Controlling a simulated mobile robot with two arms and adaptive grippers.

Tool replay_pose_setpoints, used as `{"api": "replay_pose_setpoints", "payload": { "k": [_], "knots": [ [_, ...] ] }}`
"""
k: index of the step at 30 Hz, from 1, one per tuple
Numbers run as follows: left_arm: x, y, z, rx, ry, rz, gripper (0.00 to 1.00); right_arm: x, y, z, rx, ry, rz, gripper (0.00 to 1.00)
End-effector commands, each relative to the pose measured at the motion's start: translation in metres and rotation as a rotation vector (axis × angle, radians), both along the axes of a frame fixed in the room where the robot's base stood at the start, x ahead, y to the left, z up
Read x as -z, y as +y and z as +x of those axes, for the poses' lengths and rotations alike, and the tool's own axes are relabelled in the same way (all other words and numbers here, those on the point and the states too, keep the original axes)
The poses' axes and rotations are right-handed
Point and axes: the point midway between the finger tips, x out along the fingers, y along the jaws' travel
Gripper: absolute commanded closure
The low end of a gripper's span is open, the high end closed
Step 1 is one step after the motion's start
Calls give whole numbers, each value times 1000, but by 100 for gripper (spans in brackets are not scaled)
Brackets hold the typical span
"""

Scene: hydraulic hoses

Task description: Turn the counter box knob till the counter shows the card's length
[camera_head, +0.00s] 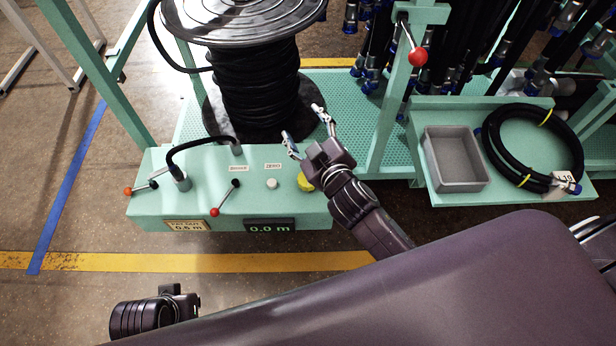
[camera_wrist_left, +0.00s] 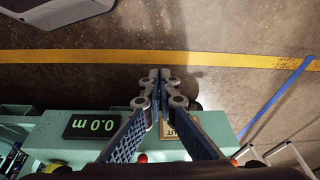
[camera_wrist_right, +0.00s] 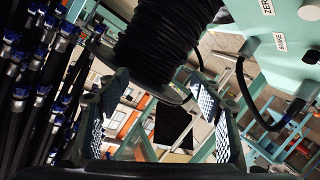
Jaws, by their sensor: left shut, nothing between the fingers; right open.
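The mint-green counter box (camera_head: 240,205) stands below the hose reel. Its display (camera_head: 270,228) reads 0.0 m; it also shows upside down in the left wrist view (camera_wrist_left: 91,127). The card (camera_head: 187,226) on the front reads PAY OUT and appears to say 0.6 m. The yellow knob (camera_head: 305,182) is at the box top's right end, partly covered by my right gripper. My right gripper (camera_head: 306,127) is open and empty, its fingers pointing toward the reel, above and beyond the knob.
The black hose reel (camera_head: 255,90) stands behind. A grey bin (camera_head: 455,185) and coiled hose (camera_head: 500,160) lie on the right shelf.

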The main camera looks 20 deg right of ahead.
Motion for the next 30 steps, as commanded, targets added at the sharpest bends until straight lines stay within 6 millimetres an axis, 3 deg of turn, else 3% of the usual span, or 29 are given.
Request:
{"api": "replay_pose_setpoints", "payload": {
  "k": [1,3,6,8,11,13,16,20,23,24,27,30],
  "knots": [
    [-1,0,0,0,-2,1,100,-37,23,18,-82,-139,-50,40],
    [-4,0,-1,0,-5,0,100,-85,63,29,-217,-325,-123,40],
    [-9,1,-1,-1,-8,0,100,-138,125,22,-436,-563,-243,40],
    [-11,1,-2,-1,-11,0,100,-156,163,9,-580,-683,-326,40],
    [-16,1,-3,-1,-13,0,100,-161,219,-24,-842,-843,-482,40],
    [-19,1,-3,-2,-17,-1,100,-146,248,-49,-1035,-917,-605,40],
    [-24,2,-5,-2,-20,-1,100,-104,270,-79,-1321,-958,-801,40],
    [-30,2,-7,-2,-23,-1,100,-27,253,-98,-1684,-876,-1089,40],
    [-34,2,-9,-3,-27,-1,100,27,206,-93,-1927,-699,-1315,40],
    [-36,2,-10,-3,-27,-1,100,44,181,-88,-2006,-605,-1400,40],
    [-40,3,-11,-3,-30,-1,100,69,118,-72,-2151,-350,-1577,40],
    [-43,3,-12,-4,-32,0,100,76,63,-58,-2226,-109,-1696,40]
  ]
}}
